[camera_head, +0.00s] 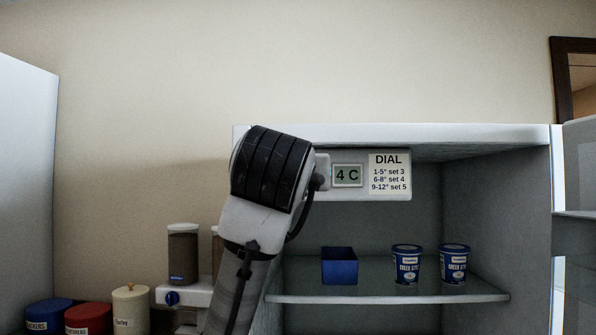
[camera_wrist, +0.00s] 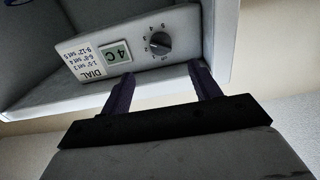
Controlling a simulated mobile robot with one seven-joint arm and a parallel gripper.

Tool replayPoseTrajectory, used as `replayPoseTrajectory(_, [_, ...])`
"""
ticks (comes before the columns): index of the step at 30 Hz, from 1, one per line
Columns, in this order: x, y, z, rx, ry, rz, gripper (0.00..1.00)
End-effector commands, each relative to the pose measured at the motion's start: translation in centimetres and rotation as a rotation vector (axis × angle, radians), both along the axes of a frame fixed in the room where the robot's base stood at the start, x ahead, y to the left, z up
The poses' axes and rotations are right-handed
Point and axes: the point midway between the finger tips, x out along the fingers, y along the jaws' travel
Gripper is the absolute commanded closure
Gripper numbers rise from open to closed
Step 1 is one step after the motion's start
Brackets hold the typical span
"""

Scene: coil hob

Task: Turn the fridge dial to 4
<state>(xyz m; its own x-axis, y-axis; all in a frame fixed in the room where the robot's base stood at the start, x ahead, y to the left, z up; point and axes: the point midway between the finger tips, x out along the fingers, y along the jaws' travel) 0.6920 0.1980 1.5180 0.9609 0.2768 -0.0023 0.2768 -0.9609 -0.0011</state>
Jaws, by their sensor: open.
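The fridge dial (camera_wrist: 158,43) is a dark round knob on a pale control panel, with small numbers around it. It shows in the wrist view, where its exact setting is too small to tell. In the head view my arm hides it. My gripper (camera_wrist: 162,72) is open and empty, its two dark fingers apart and pointing towards the panel just short of the dial. The display (camera_head: 347,175) reads 4 C; it also shows in the wrist view (camera_wrist: 115,54). The DIAL label (camera_head: 389,174) reads 1-5° set 3, 6-8° set 4, 9-12° set 5.
The fridge stands open, with a glass shelf (camera_head: 380,297) holding a blue box (camera_head: 339,266) and two yogurt tubs (camera_head: 406,264) (camera_head: 454,264). Canisters (camera_head: 88,318) and a dispenser (camera_head: 183,255) stand at the lower left. The fridge's top edge (camera_head: 450,134) is above the panel.

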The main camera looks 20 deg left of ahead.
Motion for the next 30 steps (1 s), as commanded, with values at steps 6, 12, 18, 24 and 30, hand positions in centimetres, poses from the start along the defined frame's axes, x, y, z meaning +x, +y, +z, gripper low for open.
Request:
replayPoseTrajectory(6, [4.6, 1.4, 0.4, -0.003, 0.003, 0.001, 0.38])
replayPoseTrajectory(12, [8.4, 2.5, 0.3, -0.002, 0.001, 0.000, 0.38])
replayPoseTrajectory(18, [10.6, 3.1, 0.2, -0.001, 0.000, 0.001, 0.38])
replayPoseTrajectory(24, [11.2, 3.3, 0.0, 0.000, -0.002, 0.000, 0.38])
replayPoseTrajectory(30, [11.2, 3.3, 0.0, 0.000, -0.002, 0.000, 0.39])
